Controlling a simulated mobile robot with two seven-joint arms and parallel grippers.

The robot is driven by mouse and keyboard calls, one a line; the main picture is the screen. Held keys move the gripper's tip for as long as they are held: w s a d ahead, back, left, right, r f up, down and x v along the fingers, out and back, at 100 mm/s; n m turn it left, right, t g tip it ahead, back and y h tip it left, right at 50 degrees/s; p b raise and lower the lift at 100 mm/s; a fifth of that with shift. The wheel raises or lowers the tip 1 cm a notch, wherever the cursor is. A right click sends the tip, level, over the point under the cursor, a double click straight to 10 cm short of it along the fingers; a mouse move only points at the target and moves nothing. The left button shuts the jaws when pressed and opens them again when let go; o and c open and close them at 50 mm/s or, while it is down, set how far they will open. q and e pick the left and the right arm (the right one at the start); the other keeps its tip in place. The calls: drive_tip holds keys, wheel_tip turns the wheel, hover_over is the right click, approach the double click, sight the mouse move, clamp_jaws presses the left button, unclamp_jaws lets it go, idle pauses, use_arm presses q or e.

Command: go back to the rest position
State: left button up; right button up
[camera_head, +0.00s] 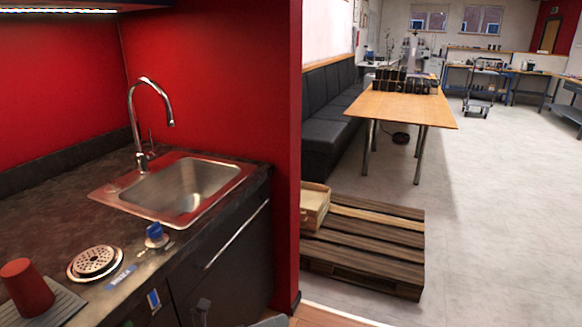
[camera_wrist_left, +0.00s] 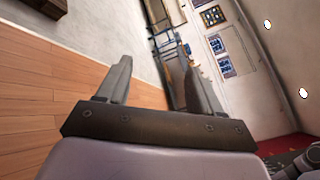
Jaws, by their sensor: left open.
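My left gripper (camera_wrist_left: 153,56) shows in the left wrist view with its two fingers spread wide apart. It is open, and nothing is between the fingers. In that view it is tilted against the room, with wooden floor and pale floor behind it. In the head view only small grey parts show at the bottom edge, too little to read as a gripper. My right gripper is in neither view.
A counter with a sink (camera_head: 183,188), tap (camera_head: 146,118) and red cup (camera_head: 27,287) stands at the left. A wooden pallet (camera_head: 365,240) with a box (camera_head: 314,207) lies beyond the red wall. A table (camera_head: 405,107) stands farther back.

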use_arm(q)
drive_tip(key=s+a+f+n+y, duration=0.3)
drive_tip(key=s+n, duration=0.4)
drive_tip(key=n, duration=0.4)
drive_tip(key=s+a+f+n+t+y, duration=0.1)
drive_tip(key=s+a+f+n+y, duration=0.2)
drive_tip(key=n, duration=0.9)
drive_tip(key=s+a+f+n+t+y, duration=0.1)
drive_tip(key=s+a+f+n+y, duration=0.2)
drive_tip(key=s+a+n+y, duration=0.4)
drive_tip(key=s+a+n, duration=0.3)
drive_tip(key=s+n, duration=0.2)
drive_tip(key=shift+f+y, duration=0.3)
drive_tip(key=shift+f, duration=0.05)
